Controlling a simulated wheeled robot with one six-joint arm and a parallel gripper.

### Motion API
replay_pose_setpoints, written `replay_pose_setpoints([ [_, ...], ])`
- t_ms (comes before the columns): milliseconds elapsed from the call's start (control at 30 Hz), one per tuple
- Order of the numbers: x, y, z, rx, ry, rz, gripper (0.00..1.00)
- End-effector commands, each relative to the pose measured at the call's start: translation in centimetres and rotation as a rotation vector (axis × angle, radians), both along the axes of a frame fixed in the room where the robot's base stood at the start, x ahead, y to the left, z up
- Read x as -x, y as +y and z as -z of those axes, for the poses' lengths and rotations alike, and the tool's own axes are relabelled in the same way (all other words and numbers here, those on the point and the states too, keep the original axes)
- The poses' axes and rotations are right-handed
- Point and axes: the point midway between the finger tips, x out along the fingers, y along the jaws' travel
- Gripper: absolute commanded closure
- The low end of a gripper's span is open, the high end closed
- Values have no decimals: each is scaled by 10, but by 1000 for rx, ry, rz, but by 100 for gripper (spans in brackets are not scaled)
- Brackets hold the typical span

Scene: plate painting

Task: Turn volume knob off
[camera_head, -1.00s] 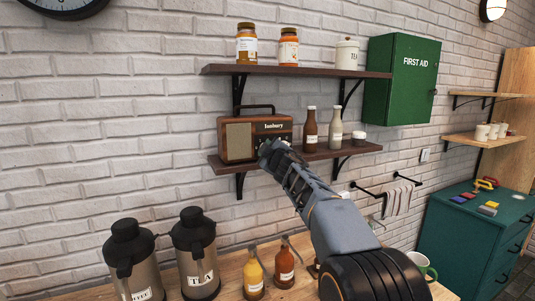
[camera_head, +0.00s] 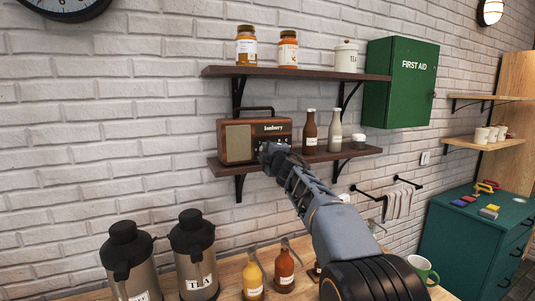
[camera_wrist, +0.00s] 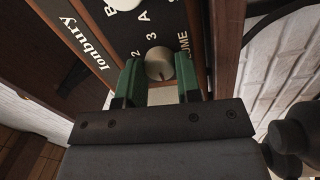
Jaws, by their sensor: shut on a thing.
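The brown radio (camera_head: 238,140) stands on the lower wall shelf in the head view, its front partly hidden by my gripper (camera_head: 266,154). In the wrist view, the round pale volume knob (camera_wrist: 159,66) sits on the dark radio panel (camera_wrist: 105,45), with the digits 2 and 3 and the letters "UME" beside it. The green fingers of my gripper (camera_wrist: 159,78) are on either side of the knob and shut on it. A dark pointer mark shows on the knob's near side.
Two bottles (camera_head: 310,131) and a small jar (camera_head: 358,142) stand on the lower shelf right of the radio. The upper shelf (camera_head: 290,72) is above it, with jars on it. Flasks (camera_head: 194,250) and sauce bottles (camera_head: 284,270) stand on the counter below.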

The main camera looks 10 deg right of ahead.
Motion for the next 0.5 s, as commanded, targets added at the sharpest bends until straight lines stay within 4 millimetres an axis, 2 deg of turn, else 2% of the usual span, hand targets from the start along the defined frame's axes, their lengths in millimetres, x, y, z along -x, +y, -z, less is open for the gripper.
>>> replay_pose_setpoints([
  [333,0,0,0,5,-1,0,92],
  [367,0,0,0,5,-1,0,67],
  [500,0,0,0,4,-1,0,54],
])
